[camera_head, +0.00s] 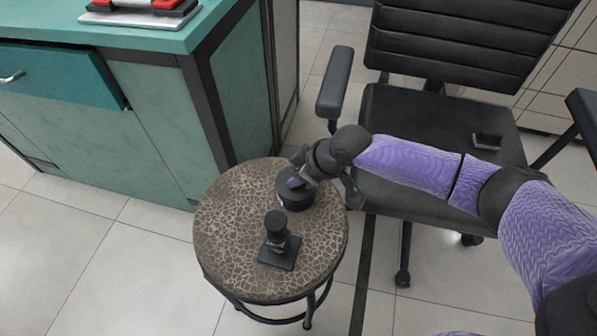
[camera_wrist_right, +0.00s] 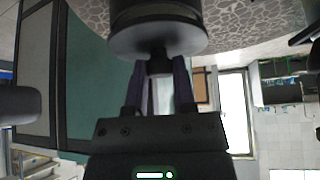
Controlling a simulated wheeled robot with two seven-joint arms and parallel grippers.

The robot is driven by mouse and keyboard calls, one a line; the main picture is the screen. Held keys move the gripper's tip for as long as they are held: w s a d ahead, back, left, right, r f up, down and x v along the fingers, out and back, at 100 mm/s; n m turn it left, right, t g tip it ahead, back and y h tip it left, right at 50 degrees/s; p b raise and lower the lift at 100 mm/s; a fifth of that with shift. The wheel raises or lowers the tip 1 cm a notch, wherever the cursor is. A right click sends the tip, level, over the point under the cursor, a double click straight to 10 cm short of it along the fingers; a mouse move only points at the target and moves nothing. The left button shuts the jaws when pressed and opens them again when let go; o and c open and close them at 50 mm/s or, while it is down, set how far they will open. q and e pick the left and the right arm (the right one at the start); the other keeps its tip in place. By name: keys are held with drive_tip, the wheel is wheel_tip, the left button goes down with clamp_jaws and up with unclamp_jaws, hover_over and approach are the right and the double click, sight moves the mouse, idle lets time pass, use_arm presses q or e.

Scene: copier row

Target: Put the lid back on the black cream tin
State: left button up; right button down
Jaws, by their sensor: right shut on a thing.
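The black cream tin (camera_head: 295,200) stands upright on the round stool, towards its back right. My right gripper (camera_head: 297,181) is directly over the tin and partly hides its top. In the right wrist view the gripper (camera_wrist_right: 158,75) is shut on the small knob of the dark round lid (camera_wrist_right: 155,38). The tin (camera_wrist_right: 150,12) shows just beyond the lid, at the top of that picture. The lid is at the tin's top; I cannot tell whether it is fully seated. My left gripper is not in view.
The round stool (camera_head: 225,225) has a cracked mosaic top. A black square-based object with a knob-like top (camera_head: 279,240) stands on it, in front of the tin. A teal cabinet (camera_head: 150,110) is at left, with a drawer partly open. A black office chair (camera_head: 430,120) is behind.

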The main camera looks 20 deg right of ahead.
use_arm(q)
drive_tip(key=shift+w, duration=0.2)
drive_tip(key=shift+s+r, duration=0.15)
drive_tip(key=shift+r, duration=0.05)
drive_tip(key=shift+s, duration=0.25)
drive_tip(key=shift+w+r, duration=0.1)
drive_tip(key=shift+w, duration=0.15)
use_arm(e)
drive_tip(key=shift+f, duration=0.15)
use_arm(q)
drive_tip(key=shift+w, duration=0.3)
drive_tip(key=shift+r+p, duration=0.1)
drive_tip(key=shift+p, duration=0.3)
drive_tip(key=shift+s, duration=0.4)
